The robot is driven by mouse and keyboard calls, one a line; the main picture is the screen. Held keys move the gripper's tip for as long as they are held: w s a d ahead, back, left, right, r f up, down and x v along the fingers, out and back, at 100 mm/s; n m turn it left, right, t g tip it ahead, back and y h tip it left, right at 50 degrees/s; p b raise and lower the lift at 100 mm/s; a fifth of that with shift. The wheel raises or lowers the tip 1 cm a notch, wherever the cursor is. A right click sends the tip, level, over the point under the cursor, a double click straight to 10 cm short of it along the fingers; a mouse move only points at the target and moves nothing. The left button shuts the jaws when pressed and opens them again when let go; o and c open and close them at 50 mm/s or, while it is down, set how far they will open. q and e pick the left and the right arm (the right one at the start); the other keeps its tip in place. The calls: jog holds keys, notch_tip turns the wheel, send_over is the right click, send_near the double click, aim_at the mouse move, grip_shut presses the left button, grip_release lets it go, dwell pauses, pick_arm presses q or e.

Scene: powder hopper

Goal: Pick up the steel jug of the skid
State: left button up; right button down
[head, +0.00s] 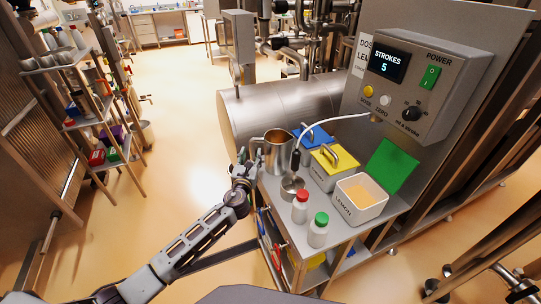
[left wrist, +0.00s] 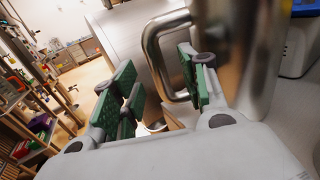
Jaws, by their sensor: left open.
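The steel jug (head: 279,150) stands upright on the skid's bench top (head: 370,232), its handle on the left side. In the left wrist view the jug's body (left wrist: 250,60) is large and blurred at the right, with its bent handle (left wrist: 153,50) to the left. My left gripper (head: 250,168) is beside the handle, at the bench's left edge. In the left wrist view the gripper (left wrist: 163,88) is open, with the handle's upright part seen between its green-padded fingers. Whether a finger touches the handle I cannot tell. My right gripper is not in view.
A small steel cup (head: 291,188), a red-capped bottle (head: 301,208) and a green-capped bottle (head: 318,233) stand in front of the jug. Blue-lidded (head: 315,136), yellow-lidded (head: 334,168) and open lemon (head: 360,200) bins are to the right. A horizontal steel tank (head: 245,115) lies behind.

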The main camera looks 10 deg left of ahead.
aim_at(251, 150)
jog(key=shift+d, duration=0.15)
pick_arm(q)
jog(key=shift+w+a, duration=0.1)
jog(key=shift+w, duration=0.35)
jog(key=shift+w+a, duration=0.25)
jog(key=shift+w, duration=1.85)
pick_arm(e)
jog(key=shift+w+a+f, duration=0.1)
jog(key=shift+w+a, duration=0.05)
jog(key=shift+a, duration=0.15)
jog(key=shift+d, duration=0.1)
